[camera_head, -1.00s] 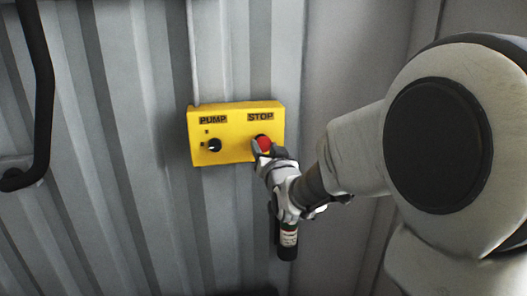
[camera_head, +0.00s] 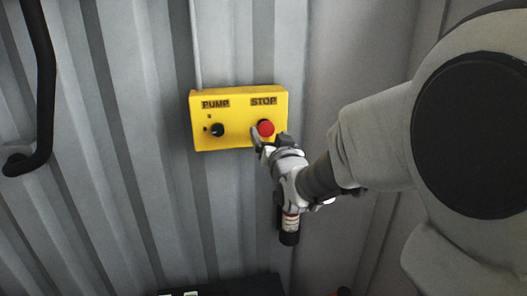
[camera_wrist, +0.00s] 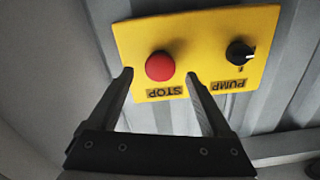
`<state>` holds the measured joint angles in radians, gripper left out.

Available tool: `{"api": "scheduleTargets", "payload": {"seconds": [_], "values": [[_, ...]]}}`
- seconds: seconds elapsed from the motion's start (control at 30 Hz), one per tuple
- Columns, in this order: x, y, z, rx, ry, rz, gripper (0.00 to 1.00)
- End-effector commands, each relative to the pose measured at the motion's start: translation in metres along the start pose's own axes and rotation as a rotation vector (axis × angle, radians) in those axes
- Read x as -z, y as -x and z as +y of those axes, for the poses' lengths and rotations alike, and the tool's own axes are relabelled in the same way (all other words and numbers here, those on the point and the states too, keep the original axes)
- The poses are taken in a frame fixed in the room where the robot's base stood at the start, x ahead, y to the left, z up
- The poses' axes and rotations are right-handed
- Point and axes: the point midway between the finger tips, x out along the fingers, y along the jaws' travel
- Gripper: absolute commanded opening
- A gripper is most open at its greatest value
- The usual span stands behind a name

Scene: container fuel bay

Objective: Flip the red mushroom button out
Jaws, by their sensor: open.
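The red mushroom button (camera_head: 266,127) sits under the STOP label on a yellow control box (camera_head: 237,131) fixed to the corrugated wall. In the wrist view the red button (camera_wrist: 160,66) shows whole, ahead of and between my two fingertips, with the box upside down. My gripper (camera_head: 270,141) is open and empty, just below the button in the head view. In the wrist view my gripper (camera_wrist: 159,75) has its fingers spread to either side of the button. I cannot tell whether a fingertip touches the box.
A black PUMP knob (camera_head: 217,130) is on the same box, left of the button. A thin conduit (camera_head: 195,45) runs up from the box. A black bent pipe (camera_head: 43,90) is at the far left. A dark object (camera_head: 225,288) stands at the bottom.

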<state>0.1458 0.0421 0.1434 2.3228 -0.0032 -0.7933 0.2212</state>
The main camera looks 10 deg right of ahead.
Motion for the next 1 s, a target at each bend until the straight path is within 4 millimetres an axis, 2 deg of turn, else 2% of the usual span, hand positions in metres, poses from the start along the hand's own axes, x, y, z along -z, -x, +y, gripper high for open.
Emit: {"api": "scheduleTargets", "payload": {"seconds": [0.37, 0.43, 1.0], "values": [[0.002, 0.072, -0.001, 0.001, 0.001, 0.002, 0.83], [-0.003, 0.078, 0.0, 0.002, 0.001, 0.004, 0.83], [-0.004, 0.129, 0.001, 0.002, 0.0, 0.005, 0.83]]}}
